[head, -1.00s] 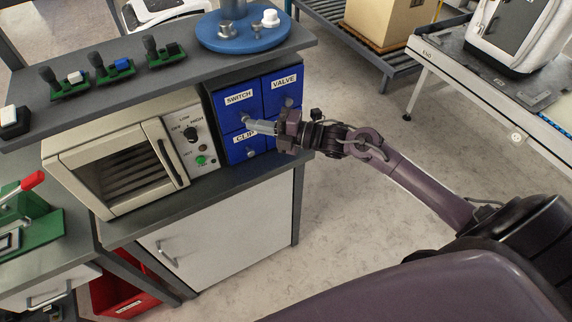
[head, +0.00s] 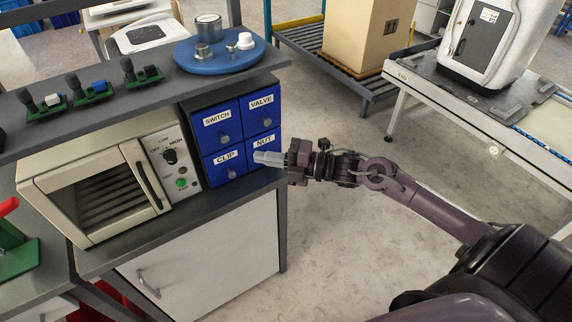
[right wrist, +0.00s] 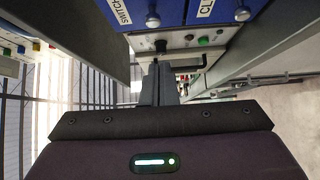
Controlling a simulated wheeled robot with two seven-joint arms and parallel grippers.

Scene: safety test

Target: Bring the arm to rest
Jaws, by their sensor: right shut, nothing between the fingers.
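My right gripper (head: 258,157) is shut and empty in the head view. Its fingertips are in front of the blue drawer unit (head: 242,150), overlapping the lower right drawer labelled NUT in the picture; I cannot tell whether they touch it. My right arm reaches in from the lower right. In the right wrist view the closed fingers (right wrist: 158,82) point ahead, with the blue drawers (right wrist: 160,12) above them. My left gripper is not in view.
A white oven (head: 105,185) stands left of the drawers on the workbench (head: 215,212). A blue round tray (head: 190,62) with metal parts is on the upper shelf. A conveyor holds a cardboard box (head: 365,35). Open floor (head: 330,240) lies right of the bench.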

